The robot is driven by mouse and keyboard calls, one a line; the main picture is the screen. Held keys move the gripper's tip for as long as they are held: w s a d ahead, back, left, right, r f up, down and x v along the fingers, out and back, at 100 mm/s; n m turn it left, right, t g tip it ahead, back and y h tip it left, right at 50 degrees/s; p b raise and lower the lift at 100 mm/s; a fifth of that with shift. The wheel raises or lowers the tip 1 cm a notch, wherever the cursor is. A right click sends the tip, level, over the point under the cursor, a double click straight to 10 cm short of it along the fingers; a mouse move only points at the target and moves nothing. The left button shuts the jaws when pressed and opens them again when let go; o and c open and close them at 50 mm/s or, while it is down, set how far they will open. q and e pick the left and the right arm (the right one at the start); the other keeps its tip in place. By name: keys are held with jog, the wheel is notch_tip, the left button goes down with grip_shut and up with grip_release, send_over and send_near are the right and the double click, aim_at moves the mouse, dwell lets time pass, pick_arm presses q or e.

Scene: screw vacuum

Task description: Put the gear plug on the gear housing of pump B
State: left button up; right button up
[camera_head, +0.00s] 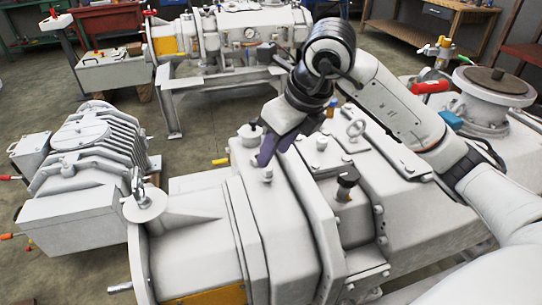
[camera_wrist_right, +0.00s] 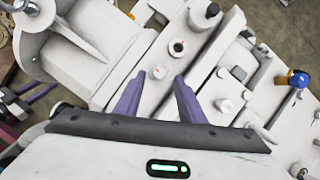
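A large white pump with a gear housing (camera_head: 285,225) fills the middle of the head view; no label tells which pump it is. A round dark opening (camera_wrist_right: 177,47) shows in the housing top, beyond my fingertips. My right gripper (camera_head: 265,155) is over the housing. In the wrist view its purple fingers (camera_wrist_right: 158,92) are apart with nothing held between them.
Another dark-topped white fitting (camera_head: 250,131) stands behind my right gripper. A finned white unit (camera_head: 85,150) stands left; another pump (camera_head: 235,30) stands behind. Grey floor lies between.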

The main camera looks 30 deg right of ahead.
jog(key=v, duration=0.7)
jog(key=shift+s+r, duration=0.2)
jog(key=shift+r, duration=0.15)
jog(key=shift+c, duration=0.6)
